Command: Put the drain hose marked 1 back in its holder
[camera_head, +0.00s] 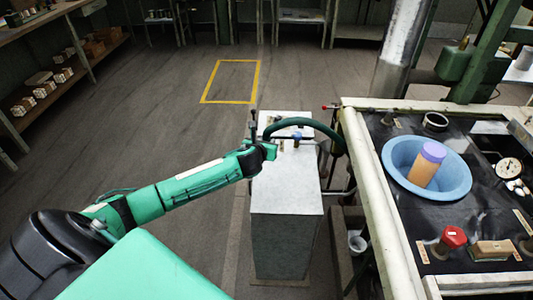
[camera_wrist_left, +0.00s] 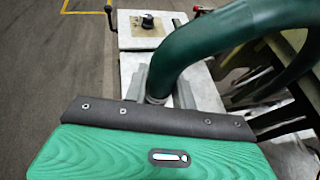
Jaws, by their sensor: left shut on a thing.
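A dark green drain hose (camera_head: 308,123) arches from my left gripper (camera_head: 266,150) to the side of the bench on the right. My left gripper is shut on the hose's near end, above the pale cabinet top. In the left wrist view the hose (camera_wrist_left: 215,40) rises from between the fingers (camera_wrist_left: 150,92) and bends right. No number mark can be read on it. I cannot make out its holder for certain. My right gripper is not in view.
The pale cabinet (camera_head: 286,190) stands left of the bench (camera_head: 352,160). A plate with a black knob (camera_wrist_left: 147,23) is on its top. On the bench are a blue basin (camera_head: 398,178) holding a purple-topped container (camera_head: 427,165), a red knob (camera_head: 453,237) and a gauge (camera_head: 508,168). Floor is clear at left.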

